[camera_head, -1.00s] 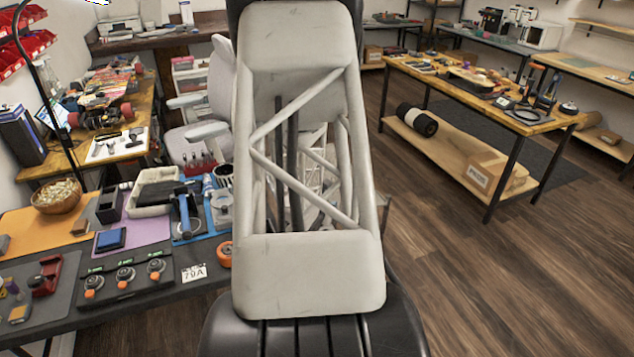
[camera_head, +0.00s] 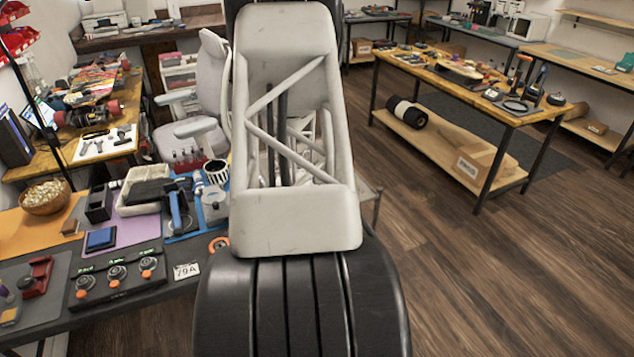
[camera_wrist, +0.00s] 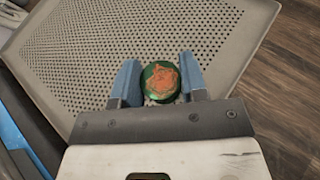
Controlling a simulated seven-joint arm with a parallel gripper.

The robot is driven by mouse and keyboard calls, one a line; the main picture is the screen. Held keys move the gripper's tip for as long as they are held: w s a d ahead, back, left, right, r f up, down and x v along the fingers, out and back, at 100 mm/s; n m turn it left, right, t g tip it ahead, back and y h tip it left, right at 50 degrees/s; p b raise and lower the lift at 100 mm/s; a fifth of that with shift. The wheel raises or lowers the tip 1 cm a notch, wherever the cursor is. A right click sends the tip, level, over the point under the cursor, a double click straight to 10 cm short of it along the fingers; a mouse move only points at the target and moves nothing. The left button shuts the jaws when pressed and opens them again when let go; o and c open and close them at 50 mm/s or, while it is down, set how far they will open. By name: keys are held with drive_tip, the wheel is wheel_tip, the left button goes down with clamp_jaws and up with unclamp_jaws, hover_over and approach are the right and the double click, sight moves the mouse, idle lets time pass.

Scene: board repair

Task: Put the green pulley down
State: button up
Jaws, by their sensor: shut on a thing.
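In the wrist view, the green pulley (camera_wrist: 160,82) is a round green piece with a rough orange-brown patch on its face. It sits between the two blue fingers of my gripper (camera_wrist: 159,82), which is shut on it. Below it in that view is a light grey perforated surface (camera_wrist: 95,45) with a raised rim. I cannot tell whether the pulley touches that surface. In the head view my own arm fills the middle, and the gripper and the pulley do not show.
A dark workbench (camera_head: 150,297) with tools stands at the left. A white chair (camera_head: 213,90) is behind it. A wooden table (camera_head: 440,72) with several items stands at the back right. The wooden floor at the right is clear.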

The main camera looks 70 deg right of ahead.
drive_tip(key=w+d, duration=0.1)
drive_tip(key=d, duration=0.1)
drive_tip(key=w+d, duration=0.1)
drive_tip(key=d, duration=0.2)
drive_tip(key=w+d, duration=0.1)
drive_tip(key=d, duration=0.2)
drive_tip(key=shift+f, duration=0.4)
drive_tip(key=shift+f, duration=0.1)
drive_tip(key=shift+f, duration=1.65)
drive_tip(key=shift+f, duration=0.1)
drive_tip(key=o, duration=0.9)
drive_tip(key=shift+o, duration=0.2)
drive_tip(key=shift+v, duration=6.05)
